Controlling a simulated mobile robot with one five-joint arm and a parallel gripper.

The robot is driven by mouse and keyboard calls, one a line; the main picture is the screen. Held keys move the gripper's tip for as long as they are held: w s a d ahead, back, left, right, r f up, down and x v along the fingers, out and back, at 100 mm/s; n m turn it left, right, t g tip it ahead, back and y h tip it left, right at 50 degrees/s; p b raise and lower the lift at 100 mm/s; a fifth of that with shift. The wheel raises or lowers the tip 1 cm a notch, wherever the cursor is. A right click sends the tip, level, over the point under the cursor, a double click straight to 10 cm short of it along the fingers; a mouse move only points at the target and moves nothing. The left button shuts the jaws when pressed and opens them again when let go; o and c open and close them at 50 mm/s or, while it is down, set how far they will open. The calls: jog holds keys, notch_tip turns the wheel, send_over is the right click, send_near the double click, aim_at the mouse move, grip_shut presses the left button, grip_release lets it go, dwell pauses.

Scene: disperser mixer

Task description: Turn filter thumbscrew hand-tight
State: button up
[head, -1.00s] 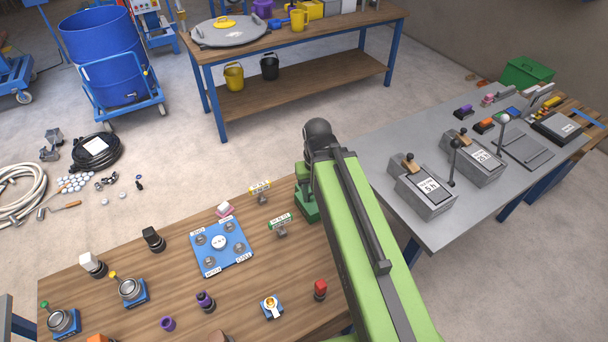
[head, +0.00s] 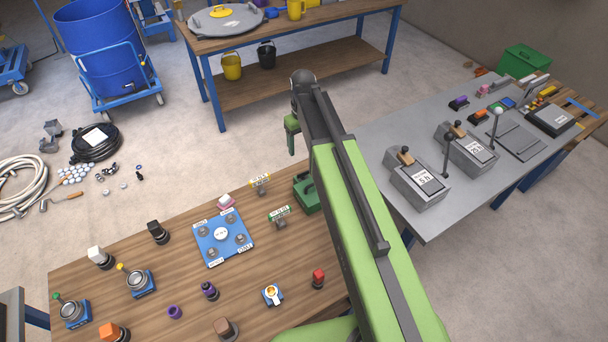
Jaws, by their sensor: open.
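I cannot tell which part is the filter thumbscrew. On the wooden bench, a blue plate (head: 240,231) carries several small grey knobs around a white round label. A small blue block (head: 273,295) with a gold and white fitting stands near the bench's front. My green arm reaches up and away over the gap between the wooden bench and the grey table. A short green part of my arm hangs below its dark far joint. My gripper's fingertips do not show.
The wooden bench (head: 190,284) also holds a green box (head: 307,193), a red-topped part (head: 318,278), purple parts and two round gauges at left. The grey table (head: 396,139) at right carries lever boxes (head: 418,183). A blue drum (head: 103,48) stands behind on the floor.

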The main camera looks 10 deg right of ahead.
aim_at(303, 175)
notch_tip(303, 175, down, 14)
jog(key=b, duration=1.2)
jog(key=shift+r, duration=0.2)
jog(key=shift+r, duration=0.1)
jog(key=shift+c, duration=0.4)
jog(key=c, duration=1.2)
jog(key=shift+d, duration=0.1)
jog(key=shift+c, duration=0.4)
